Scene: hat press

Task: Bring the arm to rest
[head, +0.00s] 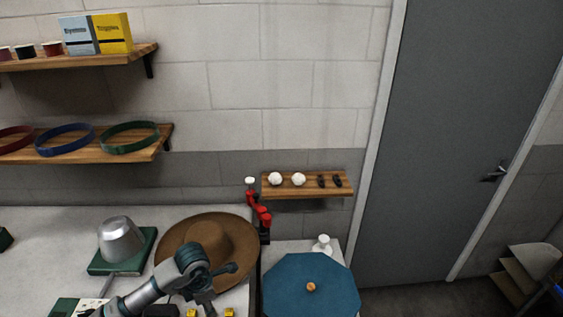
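An arm comes in from the lower left, and I take it as my left one. Its wrist bends over the brown hat's near side, and the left gripper (205,299) points down near the bottom edge. Its fingers are dark and small, so I cannot tell how far apart they are. The brown wide-brimmed hat (225,233) lies on the pale worktop (55,222). A red lever arm with a white knob (259,212) stands at the hat's right. A metal dome on a green base (121,240) stands at the hat's left. My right gripper is not in view.
A blue octagonal top with a wooden knob (311,287) is at lower right, beside a white bottle (322,244). A small wall shelf (308,187) holds white balls and dark pieces. Shelves at left carry hat bands and boxes. A grey door (460,130) is at right.

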